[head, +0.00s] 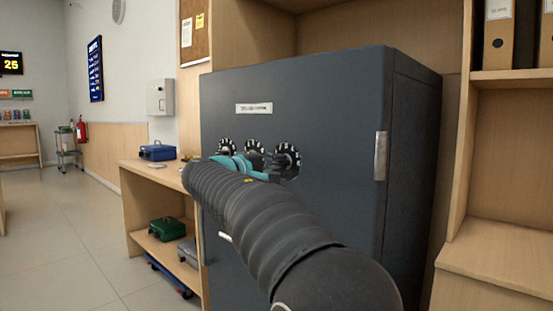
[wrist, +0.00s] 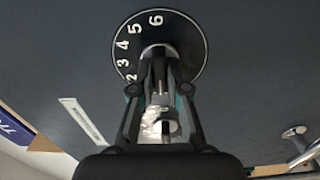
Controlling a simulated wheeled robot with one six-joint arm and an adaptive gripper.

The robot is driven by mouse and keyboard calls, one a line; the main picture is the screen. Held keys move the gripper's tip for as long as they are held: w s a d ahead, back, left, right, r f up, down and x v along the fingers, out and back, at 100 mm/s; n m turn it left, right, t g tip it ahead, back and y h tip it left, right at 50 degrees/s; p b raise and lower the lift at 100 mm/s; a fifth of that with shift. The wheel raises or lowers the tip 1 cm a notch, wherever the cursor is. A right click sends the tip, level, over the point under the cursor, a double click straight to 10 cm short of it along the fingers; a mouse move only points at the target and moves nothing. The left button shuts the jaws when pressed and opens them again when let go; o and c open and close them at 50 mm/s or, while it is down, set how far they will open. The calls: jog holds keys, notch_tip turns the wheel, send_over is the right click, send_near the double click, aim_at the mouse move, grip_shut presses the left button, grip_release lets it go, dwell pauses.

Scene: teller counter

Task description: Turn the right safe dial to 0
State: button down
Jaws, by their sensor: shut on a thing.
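The dark grey safe (head: 330,100) has three round black dials with white markings in a row on its front. The right dial (head: 293,155) also shows close up in the wrist view (wrist: 188,38), with 6 at the top and 5, 4, 3 and 2 down its left side. My gripper (head: 272,163) is shut on this dial's central knob; its fingers (wrist: 158,65) cover the dial's lower part and the knob. The left dial (head: 228,146) and middle dial (head: 253,145) are partly behind my gripper in the head view.
A light vertical metal bar (head: 381,156) is on the safe's right edge. A wooden counter (head: 150,174) with a blue box (head: 157,152) stands left of the safe. Wooden shelves (head: 510,155) stand close on the right. Open floor lies to the left.

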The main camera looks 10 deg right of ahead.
jog(key=shift+n, duration=0.4)
jog(key=c, duration=1.2)
grip_release()
jog(key=shift+o, duration=0.2)
jog(key=v, duration=1.2)
jog(key=shift+w+a, duration=0.1)
jog(key=shift+w, duration=0.05)
